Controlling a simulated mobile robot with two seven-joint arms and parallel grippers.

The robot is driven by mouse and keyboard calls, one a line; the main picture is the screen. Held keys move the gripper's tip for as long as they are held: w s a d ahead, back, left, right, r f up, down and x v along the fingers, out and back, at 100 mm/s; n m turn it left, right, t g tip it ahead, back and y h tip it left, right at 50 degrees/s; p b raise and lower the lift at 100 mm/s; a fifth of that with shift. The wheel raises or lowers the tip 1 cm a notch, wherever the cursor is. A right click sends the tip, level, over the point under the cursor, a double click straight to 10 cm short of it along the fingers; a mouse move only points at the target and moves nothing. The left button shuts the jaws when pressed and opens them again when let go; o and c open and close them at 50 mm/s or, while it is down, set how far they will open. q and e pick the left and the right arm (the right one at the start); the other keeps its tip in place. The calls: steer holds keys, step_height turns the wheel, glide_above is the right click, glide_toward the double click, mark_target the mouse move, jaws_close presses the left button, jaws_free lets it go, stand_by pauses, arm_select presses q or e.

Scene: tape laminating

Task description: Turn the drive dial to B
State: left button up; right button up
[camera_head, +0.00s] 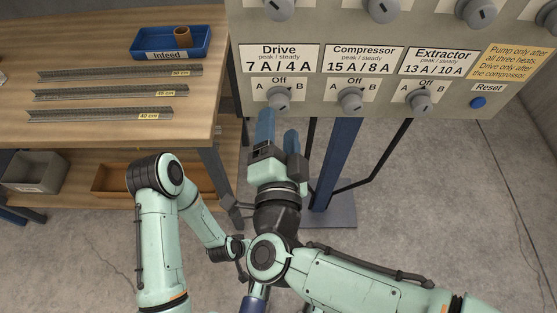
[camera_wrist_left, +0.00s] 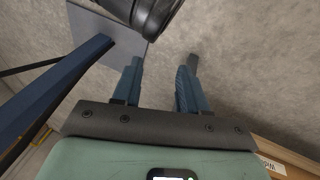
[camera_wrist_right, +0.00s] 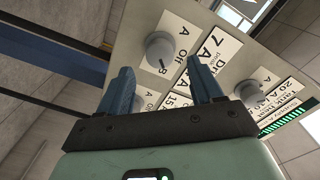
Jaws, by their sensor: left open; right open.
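The drive dial (camera_head: 279,98) is a grey round knob on the panel under the Drive 7 A / 4 A label, with A at its left, Off above and B at its right. Its pointer setting is too small to tell. My right gripper (camera_head: 279,130) is open just below the dial, apart from it. In the right wrist view the dial (camera_wrist_right: 160,48) lies beyond and between the fingertips (camera_wrist_right: 158,70). My left gripper (camera_wrist_left: 162,68) is open and empty above the floor; I cannot make out its fingers in the head view.
The compressor dial (camera_head: 351,99), extractor dial (camera_head: 420,100) and blue reset button (camera_head: 478,102) sit right of it. A blue post (camera_head: 336,165) stands below the panel. A wooden bench (camera_head: 100,105) with a blue Infeed tray (camera_head: 141,52) and metal strips (camera_head: 120,93) is left.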

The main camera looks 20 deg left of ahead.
arm_select(q)
steer(key=shift+s+d+r+g+p, duration=0.15)
steer(key=shift+s+d+r+p, duration=0.2)
steer(key=shift+s, duration=0.25)
steer(key=shift+s+d+r+g+p, duration=0.15)
steer(key=shift+s+d+r+p, duration=0.15)
steer(key=shift+s, duration=0.25)
arm_select(e)
steer(key=v, duration=0.8)
steer(key=shift+s, duration=0.2)
steer(key=shift+d, duration=0.1)
